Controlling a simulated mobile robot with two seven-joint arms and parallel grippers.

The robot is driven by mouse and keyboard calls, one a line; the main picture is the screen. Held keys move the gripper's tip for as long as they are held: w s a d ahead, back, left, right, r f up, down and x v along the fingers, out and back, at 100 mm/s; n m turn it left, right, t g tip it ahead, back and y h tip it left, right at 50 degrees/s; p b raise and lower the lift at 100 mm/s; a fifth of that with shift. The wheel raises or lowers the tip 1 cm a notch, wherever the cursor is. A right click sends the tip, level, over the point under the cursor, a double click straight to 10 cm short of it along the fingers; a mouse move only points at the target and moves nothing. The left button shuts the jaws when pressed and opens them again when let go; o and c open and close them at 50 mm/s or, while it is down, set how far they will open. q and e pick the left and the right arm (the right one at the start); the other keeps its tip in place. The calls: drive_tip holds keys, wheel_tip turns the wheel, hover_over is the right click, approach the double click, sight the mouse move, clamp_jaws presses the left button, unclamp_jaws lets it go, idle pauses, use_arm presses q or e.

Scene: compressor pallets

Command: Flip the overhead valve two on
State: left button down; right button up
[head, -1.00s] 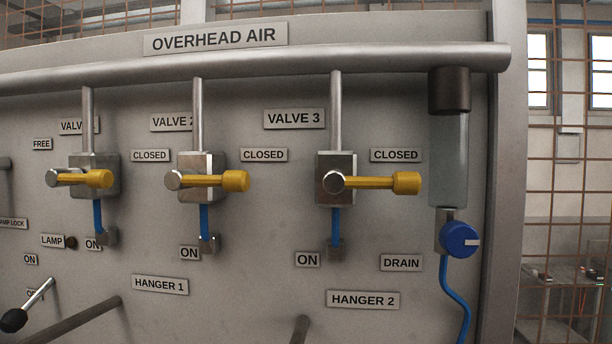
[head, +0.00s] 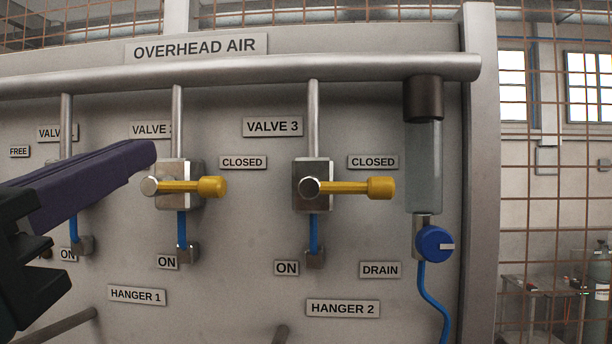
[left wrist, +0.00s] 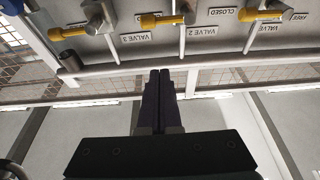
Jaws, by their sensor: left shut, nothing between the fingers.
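The valve 2 handle (head: 190,186) is a yellow lever on a grey metal block (head: 180,204). It lies horizontal, pointing right toward a CLOSED label (head: 243,162); the ON label (head: 167,262) is below. In the left wrist view, where the panel appears upside down, the lever (left wrist: 160,21) is at the top. My left gripper (head: 146,153) has its dark purple fingers shut and empty. In the head view its tips overlap the area just above and left of the valve 2 block. In the left wrist view its tips (left wrist: 159,72) appear apart from the lever. My right gripper is out of view.
The valve 3 lever (head: 352,187) is also horizontal, toward its CLOSED label. A thick pipe (head: 240,72) runs across the top, with thin pipes dropping to the valves. A blue drain knob (head: 433,244) is at right. My left gripper hides valve 1. Hanger rods stick out below.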

use_arm(q)
drive_tip(key=w+b, duration=0.1)
wheel_tip(320, 180, up, 4)
drive_tip(key=p, duration=0.2)
hover_over(187, 187)
drive_tip(key=s+d, duration=0.1)
drive_tip(key=s, duration=0.1)
drive_tip(key=shift+f+b, duration=0.3)
drive_tip(key=shift+f, duration=2.1)
